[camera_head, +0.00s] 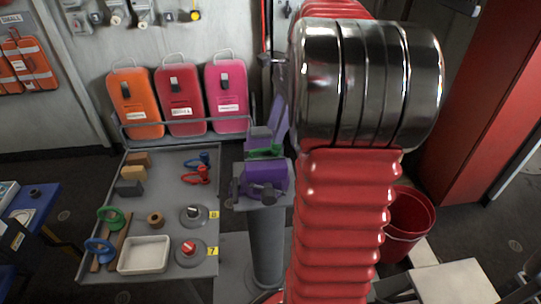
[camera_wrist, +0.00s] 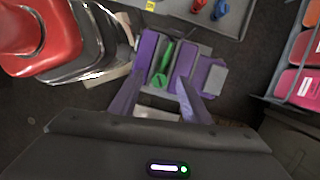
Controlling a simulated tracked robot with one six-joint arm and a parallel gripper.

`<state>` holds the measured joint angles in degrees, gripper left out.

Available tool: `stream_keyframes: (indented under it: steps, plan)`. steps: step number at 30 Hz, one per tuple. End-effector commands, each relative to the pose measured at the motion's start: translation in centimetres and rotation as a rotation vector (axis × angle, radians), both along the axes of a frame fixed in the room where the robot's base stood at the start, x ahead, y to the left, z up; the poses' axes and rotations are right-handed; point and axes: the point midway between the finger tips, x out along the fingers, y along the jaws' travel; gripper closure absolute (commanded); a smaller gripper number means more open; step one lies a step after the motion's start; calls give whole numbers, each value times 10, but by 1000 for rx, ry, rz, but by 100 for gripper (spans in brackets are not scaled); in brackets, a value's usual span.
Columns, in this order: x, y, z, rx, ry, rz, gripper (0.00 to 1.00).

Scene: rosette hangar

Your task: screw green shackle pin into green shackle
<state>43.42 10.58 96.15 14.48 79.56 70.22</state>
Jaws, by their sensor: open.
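A green metal part (camera_head: 263,152) sits at a purple vise (camera_head: 262,178) on a grey post, partly hidden by the vise. In the wrist view the green part (camera_wrist: 163,77) is long and narrow with a wider end, between the purple vise blocks (camera_wrist: 146,48). I cannot tell shackle from pin in it. A green ring-shaped piece (camera_head: 111,217) stands on a wooden rack on the grey table. My gripper (camera_wrist: 160,82) has two purple fingers, spread apart with nothing held. The green part's wide end shows between their tips; I cannot tell the height gap.
The grey table (camera_head: 170,200) holds a blue ring piece (camera_head: 99,249), small blue (camera_head: 203,159) and red (camera_head: 196,176) parts, round discs and a white tray (camera_head: 144,255). Orange, red and pink cases stand behind it. A red bucket (camera_head: 410,222) is right of my arm.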

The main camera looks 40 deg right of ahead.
Motion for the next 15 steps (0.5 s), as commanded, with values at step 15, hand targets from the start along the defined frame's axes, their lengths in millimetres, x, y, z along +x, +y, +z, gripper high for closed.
stream_keyframes:
  steps: [15]
  plan:
    - [0,0,0,0,1,423,57]
